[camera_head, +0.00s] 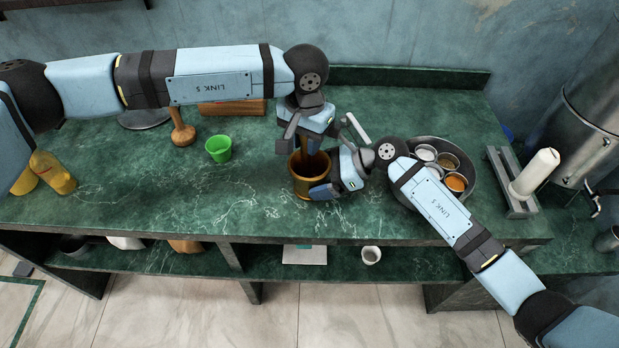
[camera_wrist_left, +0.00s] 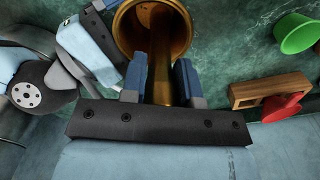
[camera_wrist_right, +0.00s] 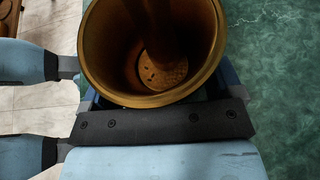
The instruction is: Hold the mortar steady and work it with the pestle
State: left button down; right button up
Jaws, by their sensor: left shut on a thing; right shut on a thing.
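The brown-gold mortar (camera_head: 303,187) stands upright on the green marble counter, near its front edge. My right gripper (camera_head: 326,178) is shut on the mortar from the right; in the right wrist view the mortar (camera_wrist_right: 98,50) sits between its fingers. My left gripper (camera_head: 300,143) is above the mortar, shut on the pestle (camera_wrist_left: 162,60), whose shaft runs between the fingers down into the mortar. The right wrist view shows the pestle (camera_wrist_right: 168,28) inside the bowl, and a few dark specks on the bowl's floor. I cannot tell whether the pestle's tip touches the floor.
A steel bowl (camera_head: 466,199) with several small cups is to the right, under my right arm. A green cup (camera_head: 219,150), a wooden turned object (camera_head: 183,133) and a yellow bottle (camera_head: 52,172) are to the left. Counter between the green cup and mortar is clear.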

pick_arm(q)
jog(key=r, duration=0.1)
jog(key=s+d+r, duration=0.1)
jog(key=r, duration=0.1)
jog(key=shift+s, duration=0.15)
jog(key=shift+f, duration=0.15)
dwell(0.3)
jog(key=shift+w+d, duration=0.1)
jog(key=shift+w, duration=0.8)
jog(key=shift+w+r, duration=0.1)
jog(key=shift+r, duration=0.2)
pick_arm(e)
jog(key=shift+s, duration=0.1)
